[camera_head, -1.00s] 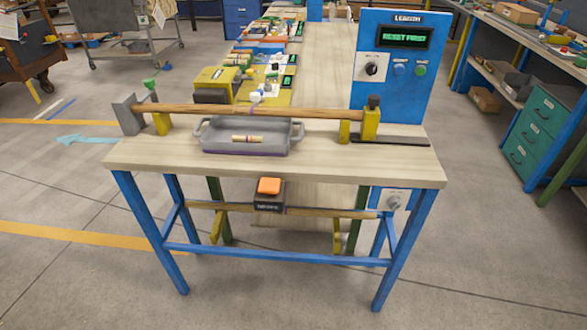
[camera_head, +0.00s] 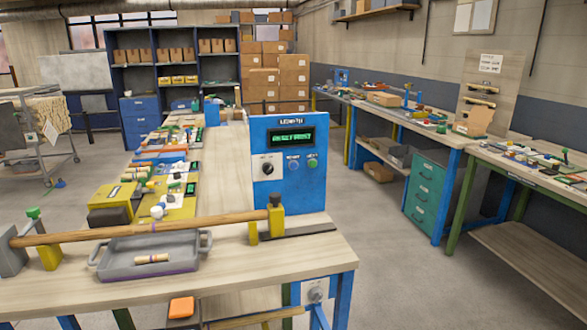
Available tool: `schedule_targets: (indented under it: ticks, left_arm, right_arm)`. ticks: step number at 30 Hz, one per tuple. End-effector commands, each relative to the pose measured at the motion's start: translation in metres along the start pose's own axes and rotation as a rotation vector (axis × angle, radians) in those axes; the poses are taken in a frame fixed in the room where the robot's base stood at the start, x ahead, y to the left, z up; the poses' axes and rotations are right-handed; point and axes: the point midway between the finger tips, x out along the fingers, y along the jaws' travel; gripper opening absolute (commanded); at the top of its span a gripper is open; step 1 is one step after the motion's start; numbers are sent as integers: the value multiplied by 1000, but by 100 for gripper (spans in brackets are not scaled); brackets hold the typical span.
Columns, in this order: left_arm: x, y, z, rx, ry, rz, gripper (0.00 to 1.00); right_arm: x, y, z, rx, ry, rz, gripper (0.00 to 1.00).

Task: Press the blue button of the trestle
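The trestle (camera_head: 215,288) is a wood-topped bench with blue legs, at the lower left of the head view. A blue upright panel (camera_head: 302,190) stands at its back right. The panel carries a dark display with green text (camera_head: 292,135) that seems to read "RESET FIRST". Below it are a black knob on a white plate (camera_head: 267,169), a round blue button (camera_head: 293,165) and a green button (camera_head: 313,163) to its right. Nothing covers the buttons. Neither of my grippers is in view.
An orange pad (camera_head: 181,308) sits under the top. Floor right of the trestle is clear up to the side bench (camera_head: 483,158).

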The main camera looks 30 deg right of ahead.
Motion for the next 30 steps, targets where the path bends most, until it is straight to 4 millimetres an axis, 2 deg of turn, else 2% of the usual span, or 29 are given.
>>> schedule_targets:
  ticks: [2, 12, 30]
  left_arm:
    - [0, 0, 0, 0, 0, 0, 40]
    - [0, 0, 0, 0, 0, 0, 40]
    - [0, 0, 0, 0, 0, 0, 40]
  right_arm:
    - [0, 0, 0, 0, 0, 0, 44]
    - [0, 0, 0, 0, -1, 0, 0]
    - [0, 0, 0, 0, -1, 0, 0]
